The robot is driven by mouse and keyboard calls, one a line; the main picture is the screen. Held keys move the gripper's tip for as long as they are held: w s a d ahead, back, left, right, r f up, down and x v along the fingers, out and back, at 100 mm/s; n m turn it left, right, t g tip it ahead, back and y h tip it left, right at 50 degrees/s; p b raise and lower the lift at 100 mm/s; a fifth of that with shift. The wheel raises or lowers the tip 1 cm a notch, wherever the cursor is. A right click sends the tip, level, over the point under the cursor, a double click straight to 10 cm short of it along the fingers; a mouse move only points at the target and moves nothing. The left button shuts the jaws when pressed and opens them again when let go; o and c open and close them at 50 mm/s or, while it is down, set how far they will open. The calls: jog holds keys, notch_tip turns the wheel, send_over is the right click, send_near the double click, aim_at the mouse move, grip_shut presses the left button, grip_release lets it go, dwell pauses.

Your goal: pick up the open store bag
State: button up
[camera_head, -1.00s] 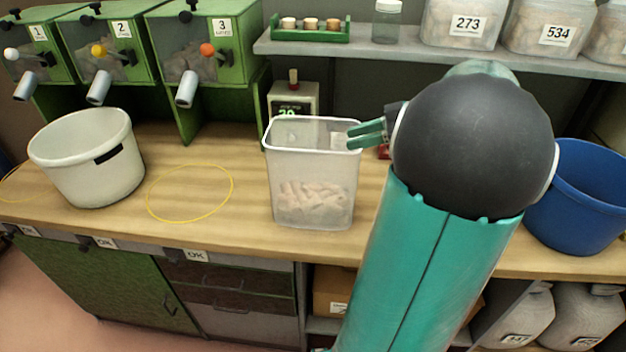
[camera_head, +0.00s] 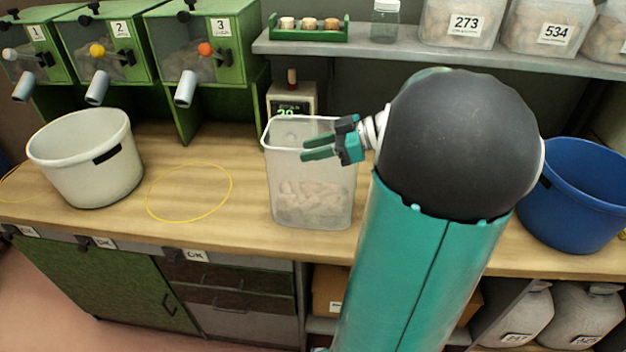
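The open store bag (camera_head: 312,205) is a clear, open-topped, upright container on the wooden bench, partly filled with pale cork stoppers. My gripper (camera_head: 304,148) is at the bag's upper right, with its two green fingers pointing left across the upper part of the bag. A gap shows between the fingers, and nothing is seen held in them. I cannot tell whether the fingers are in front of the bag's wall or over its rim. My arm hides the bench just right of the bag.
A white bucket (camera_head: 88,165) stands at the left, beside an empty yellow ring (camera_head: 190,193) on the bench. A scale-like box with a display (camera_head: 291,103) is behind the bag. A blue bucket (camera_head: 575,200) stands at right. A grey shelf (camera_head: 420,45) runs above the back.

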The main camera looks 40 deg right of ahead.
grip_shut()
dwell(1.3)
